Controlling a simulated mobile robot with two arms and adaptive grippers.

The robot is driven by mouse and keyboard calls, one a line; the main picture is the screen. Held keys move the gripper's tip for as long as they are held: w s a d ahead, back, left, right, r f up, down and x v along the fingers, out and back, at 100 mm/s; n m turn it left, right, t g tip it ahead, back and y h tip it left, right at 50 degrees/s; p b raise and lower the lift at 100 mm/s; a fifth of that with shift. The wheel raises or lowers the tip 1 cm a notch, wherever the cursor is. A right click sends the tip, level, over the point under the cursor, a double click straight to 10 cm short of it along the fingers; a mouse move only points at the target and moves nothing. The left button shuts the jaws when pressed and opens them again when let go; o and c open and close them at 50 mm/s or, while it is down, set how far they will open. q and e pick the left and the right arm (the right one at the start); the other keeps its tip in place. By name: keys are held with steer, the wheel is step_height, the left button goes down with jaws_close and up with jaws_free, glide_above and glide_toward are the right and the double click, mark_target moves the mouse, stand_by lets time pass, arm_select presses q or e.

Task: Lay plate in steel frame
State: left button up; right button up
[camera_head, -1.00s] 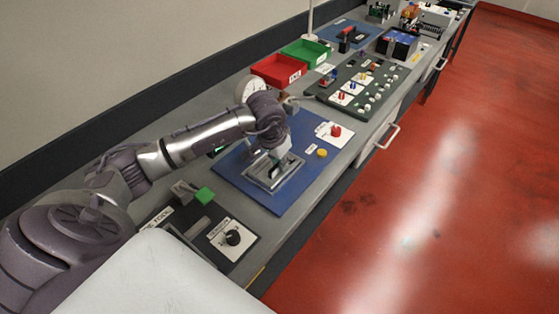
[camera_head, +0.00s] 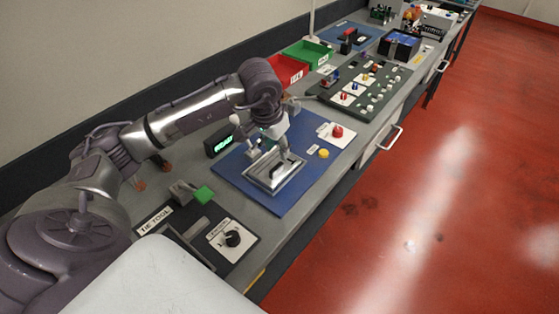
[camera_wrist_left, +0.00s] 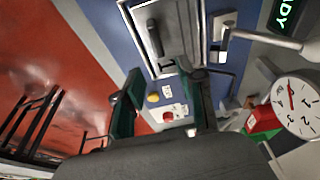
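The steel frame (camera_head: 251,178) lies on the blue mat. A grey plate (camera_head: 270,174) with a dark handle (camera_head: 281,167) lies inside the frame; it appears flat. In the left wrist view, the plate (camera_wrist_left: 145,22) and its dark handle (camera_wrist_left: 155,40) show at the top, inside the frame rim (camera_wrist_left: 130,40). My left gripper (camera_head: 281,152) is above the far side of the frame. Its two fingers (camera_wrist_left: 165,100) are spread with nothing between them. The handle is clear of the fingers in the wrist view. My right gripper is in neither view.
A small stand with a white arm (camera_head: 252,148) is beside the frame, near a green-lit display (camera_head: 221,144). A red button (camera_head: 337,131) and yellow button (camera_head: 323,154) are to the right. A round dial (camera_wrist_left: 295,105) and red bin (camera_head: 287,70) are behind.

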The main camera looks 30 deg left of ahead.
arm_select(q)
steer(key=shift+b+v, duration=0.35)
steer(key=shift+v, duration=2.1)
